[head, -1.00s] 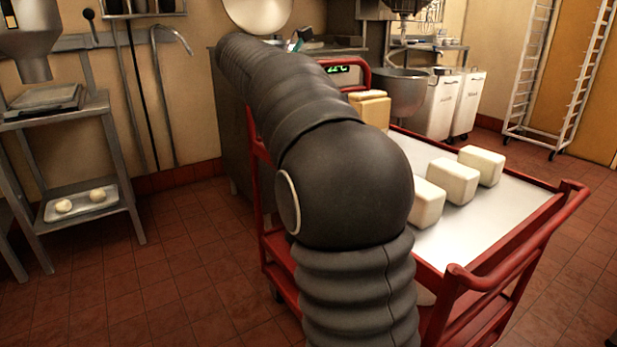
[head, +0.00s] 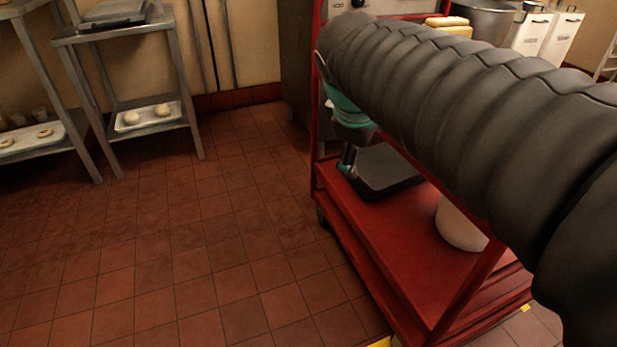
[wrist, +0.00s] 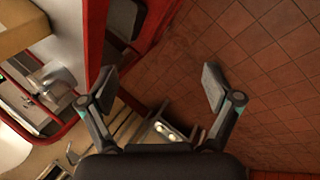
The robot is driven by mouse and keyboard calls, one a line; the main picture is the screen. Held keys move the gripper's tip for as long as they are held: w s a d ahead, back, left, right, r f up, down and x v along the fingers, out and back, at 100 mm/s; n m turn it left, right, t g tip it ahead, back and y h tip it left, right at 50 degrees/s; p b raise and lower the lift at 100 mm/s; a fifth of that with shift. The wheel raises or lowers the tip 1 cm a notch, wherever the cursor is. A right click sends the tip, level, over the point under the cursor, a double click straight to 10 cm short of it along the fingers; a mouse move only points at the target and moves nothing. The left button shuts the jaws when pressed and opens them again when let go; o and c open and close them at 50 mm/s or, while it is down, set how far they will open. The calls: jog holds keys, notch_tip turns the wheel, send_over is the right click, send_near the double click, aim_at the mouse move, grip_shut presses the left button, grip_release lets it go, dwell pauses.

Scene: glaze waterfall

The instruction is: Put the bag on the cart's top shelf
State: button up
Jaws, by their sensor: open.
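The red cart (head: 335,205) stands at the right of the head view. My arm crosses in front of its top shelf and hides most of it. Tan block-shaped packs (head: 448,27) show above my arm; I cannot tell whether one is the task's bag. My gripper (head: 347,160) is at the cart's left side in the head view, partly hidden by my wrist. In the wrist view my gripper (wrist: 160,88) has its two fingers spread wide, with nothing between them. No bag is clear there; the cart's red frame (wrist: 95,45) is at left.
The cart's lower shelf holds a dark flat object (head: 387,172) and a white rounded container (head: 458,226). A steel table (head: 185,85) at left has a tray with two dough balls (head: 147,117). The tiled floor (head: 190,250) left of the cart is clear.

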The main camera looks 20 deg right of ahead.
jog(key=s+a+f+m+t+y, duration=0.1)
jog(key=s+a+f+m+y, duration=0.3)
jog(key=s+a+f+m, duration=0.3)
jog(key=s+a+f, duration=0.1)
jog(key=s+f, duration=0.2)
jog(key=shift+m, duration=0.3)
jog(key=shift+a, duration=0.15)
